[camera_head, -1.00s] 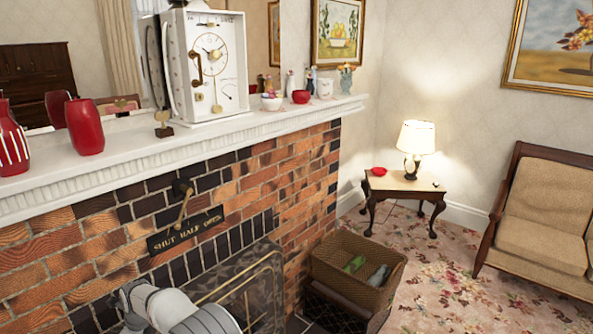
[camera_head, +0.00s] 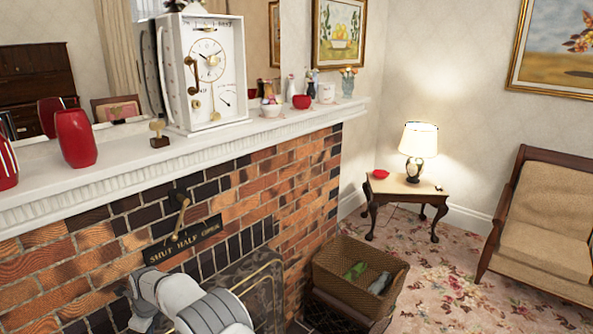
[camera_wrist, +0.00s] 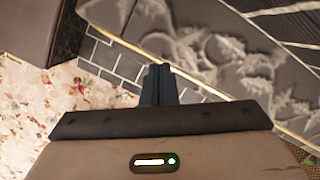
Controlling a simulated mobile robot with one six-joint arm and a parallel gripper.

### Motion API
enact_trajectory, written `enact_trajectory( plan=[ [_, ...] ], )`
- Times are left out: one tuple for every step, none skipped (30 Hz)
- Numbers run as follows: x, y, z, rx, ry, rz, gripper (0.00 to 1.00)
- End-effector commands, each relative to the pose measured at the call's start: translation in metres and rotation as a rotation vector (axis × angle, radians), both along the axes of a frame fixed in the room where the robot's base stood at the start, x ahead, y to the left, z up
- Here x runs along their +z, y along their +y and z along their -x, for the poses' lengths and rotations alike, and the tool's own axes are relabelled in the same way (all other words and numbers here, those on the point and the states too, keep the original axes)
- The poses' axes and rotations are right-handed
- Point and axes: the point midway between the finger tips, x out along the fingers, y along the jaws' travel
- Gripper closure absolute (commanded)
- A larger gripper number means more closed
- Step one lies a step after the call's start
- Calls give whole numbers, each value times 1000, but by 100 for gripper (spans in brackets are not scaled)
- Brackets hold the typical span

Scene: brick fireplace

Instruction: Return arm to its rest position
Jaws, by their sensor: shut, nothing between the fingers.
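My gripper (camera_wrist: 160,84) shows in the wrist view with its two dark fingers together and nothing between them. It points down over the grey hearth tiles (camera_wrist: 110,58), beside the fire screen. My grey and white arm (camera_head: 190,303) shows at the bottom of the head view, bent in front of the brick fireplace. The gripper itself cannot be made out in the head view.
The fire screen (camera_wrist: 225,50) has raised relief and a brass edge close to the gripper. A wicker basket (camera_head: 335,283) stands to the right of the fireplace. The mantel (camera_head: 110,165) holds a white clock (camera_head: 207,75) and a red vase (camera_head: 75,138). Carpet is open at right.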

Motion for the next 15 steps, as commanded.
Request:
enact_trajectory(
  plan=[
    [7, -6, -5, 12, -6, 1, 100],
    [11, -9, -7, 20, -10, 2, 100],
    [17, -14, -11, 32, -15, 4, 100],
    [22, -18, -14, 43, -20, 5, 100],
    [26, -22, -16, 55, -24, 6, 100],
    [33, -29, -21, 71, -31, 8, 100],
    [39, -34, -24, 83, -37, 10, 100],
    [45, -40, -28, 97, -44, 12, 100],
    [55, -49, -33, 118, -53, 15, 100],
    [61, -56, -36, 135, -60, 18, 100],
    [70, -65, -41, 154, -68, 20, 100],
    [82, -77, -46, 181, -81, 24, 100],
    [92, -88, -51, 204, -91, 29, 100],
    [102, -99, -55, 230, -101, 33, 100],
    [115, -115, -60, 262, -115, 40, 100]
  ],
)
